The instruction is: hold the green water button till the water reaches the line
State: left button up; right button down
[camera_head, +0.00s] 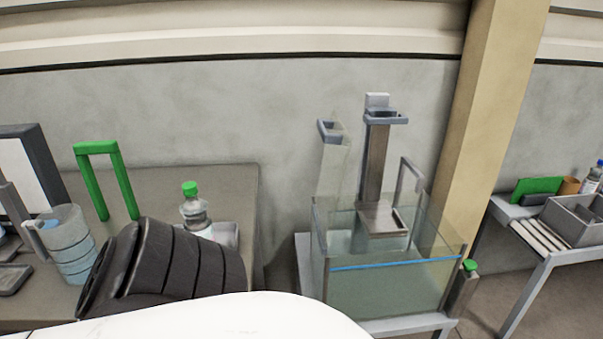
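A clear glass tank (395,290) stands on a light stand right of centre. A blue line (395,263) runs along its front wall. Pale green water fills the lower part; I cannot tell exactly how its surface stands against the line. A green button (470,265) sits on top of a grey post at the tank's right front corner. Nothing is seen touching it. Neither gripper shows. A dark ribbed part and a white part, seemingly of my own arm, cover the lower left and bottom centre.
A grey column with a bracket stands in the tank, beside a tall clear chute (332,170). The left table (235,180) holds a green handle frame (105,150), a jug of blue water (70,250) and a green-capped bottle (195,212). A right bench carries a grey bin (575,222).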

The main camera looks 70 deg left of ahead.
aim_at(469, 265)
jog(key=u, duration=2.1)
jog(key=k, duration=1.35)
jog(key=z, duration=0.45)
jog(key=i, duration=0.6)
jog(key=z, duration=0.65)
jog(key=i, duration=0.95)
jog(key=u, duration=0.85)
jog(key=i, duration=0.6)
jog(key=u, duration=0.6)
